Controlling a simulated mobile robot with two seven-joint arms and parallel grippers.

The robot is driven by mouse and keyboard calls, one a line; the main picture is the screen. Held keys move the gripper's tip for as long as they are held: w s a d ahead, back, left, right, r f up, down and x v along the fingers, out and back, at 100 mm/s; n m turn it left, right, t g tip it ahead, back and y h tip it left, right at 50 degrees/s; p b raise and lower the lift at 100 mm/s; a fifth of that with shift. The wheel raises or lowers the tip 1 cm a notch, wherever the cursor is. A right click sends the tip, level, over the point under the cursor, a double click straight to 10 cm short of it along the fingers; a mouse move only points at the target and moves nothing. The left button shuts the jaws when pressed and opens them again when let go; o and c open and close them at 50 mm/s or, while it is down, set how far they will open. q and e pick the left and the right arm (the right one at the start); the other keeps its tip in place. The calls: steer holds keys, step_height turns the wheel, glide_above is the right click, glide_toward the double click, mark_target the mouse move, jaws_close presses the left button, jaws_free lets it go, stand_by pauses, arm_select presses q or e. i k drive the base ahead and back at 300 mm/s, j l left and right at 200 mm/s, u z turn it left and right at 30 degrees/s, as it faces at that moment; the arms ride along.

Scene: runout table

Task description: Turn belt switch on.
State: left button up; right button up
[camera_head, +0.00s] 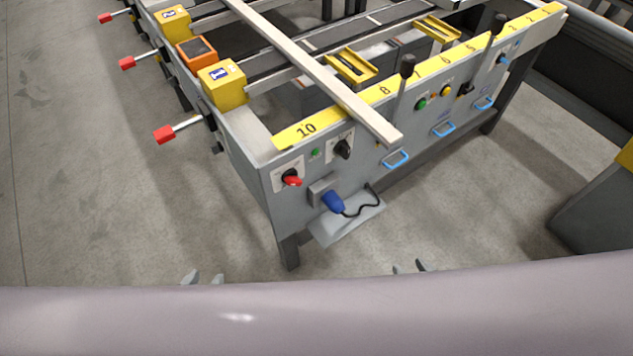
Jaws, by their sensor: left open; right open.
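On the near end of the grey runout table's front panel sit a red rotary switch (291,179) on a white plate and a black rotary knob (343,149) on another plate. A small green light or button (315,153) is between them. I cannot tell from any readable label which one is the belt switch. The tips of my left gripper (203,279) show at the bottom, below and left of the panel, open and empty. The tips of my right gripper (410,267) show below and right of the knob, open and empty. Both are apart from the panel; the rest of them is hidden.
A blue plug (333,202) with a black cable hangs above a small grey shelf (347,223). A wooden beam (310,70) lies across the table, its end overhanging the panel. Black levers (406,68) and blue handles (396,159) line the front. Floor before the panel is clear.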

mark_target(291, 177)
steer(key=i+l, duration=0.1)
steer(key=l, duration=1.35)
